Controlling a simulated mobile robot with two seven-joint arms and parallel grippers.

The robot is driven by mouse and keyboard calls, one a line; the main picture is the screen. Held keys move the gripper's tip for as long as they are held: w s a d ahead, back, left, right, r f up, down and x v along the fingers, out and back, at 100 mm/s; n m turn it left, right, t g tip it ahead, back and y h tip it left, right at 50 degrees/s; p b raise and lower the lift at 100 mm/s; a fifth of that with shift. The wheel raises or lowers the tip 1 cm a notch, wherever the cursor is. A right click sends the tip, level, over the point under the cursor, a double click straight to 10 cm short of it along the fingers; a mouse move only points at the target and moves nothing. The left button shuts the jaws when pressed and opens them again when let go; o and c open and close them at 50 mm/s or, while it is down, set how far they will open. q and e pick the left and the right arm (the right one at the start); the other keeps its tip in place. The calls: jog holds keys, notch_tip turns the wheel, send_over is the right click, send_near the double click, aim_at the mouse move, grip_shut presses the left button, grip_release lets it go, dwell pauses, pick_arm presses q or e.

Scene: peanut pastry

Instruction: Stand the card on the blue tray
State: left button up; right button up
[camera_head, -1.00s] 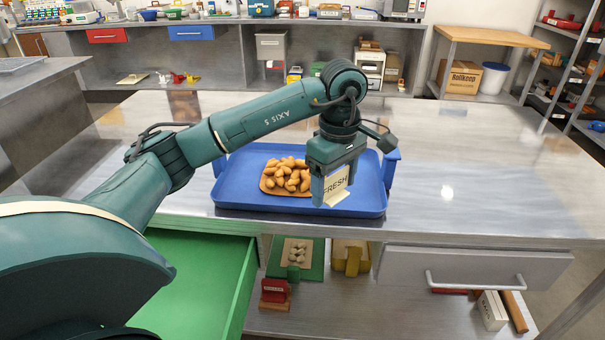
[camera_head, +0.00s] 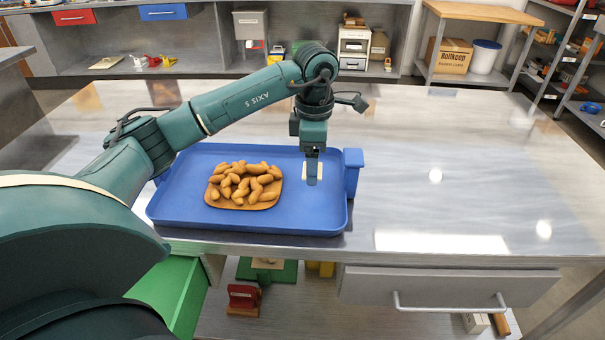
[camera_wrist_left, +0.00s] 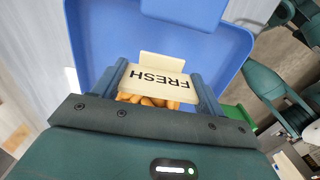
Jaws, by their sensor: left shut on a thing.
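The cream card (camera_head: 319,171) is between the fingers of my left gripper (camera_head: 312,178), at the right part of the blue tray (camera_head: 178,172). In the head view the card is mostly hidden by the near finger. In the left wrist view the card (camera_wrist_left: 155,82) shows the word FRESH, upside down, with a pale foot strip at its far edge. My left gripper (camera_wrist_left: 158,86) is shut on it. I cannot tell whether its foot touches the tray. The tray also shows in the left wrist view (camera_wrist_left: 225,55). My right gripper is not in view.
Brown peanut-shaped pastries (camera_head: 240,182) are heaped on a tan board (camera_head: 212,199) in the tray's middle, left of the card. A blue handle (camera_head: 352,172) rises at the tray's right end. The steel counter (camera_head: 470,150) is clear to the right. An open green drawer (camera_head: 180,295) is below.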

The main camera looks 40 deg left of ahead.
aim_at(312, 190)
pick_arm(q)
jog(key=shift+f, duration=2.6)
jog(key=o, duration=0.9)
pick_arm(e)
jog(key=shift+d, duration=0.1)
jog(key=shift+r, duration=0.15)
pick_arm(q)
jog(key=shift+r, duration=0.3)
notch_tip(312, 190, up, 11)
jog(key=shift+w+f, duration=0.1)
jog(key=shift+f, duration=0.05)
jog(key=shift+r+p, duration=0.3)
jog(key=shift+r, duration=0.2)
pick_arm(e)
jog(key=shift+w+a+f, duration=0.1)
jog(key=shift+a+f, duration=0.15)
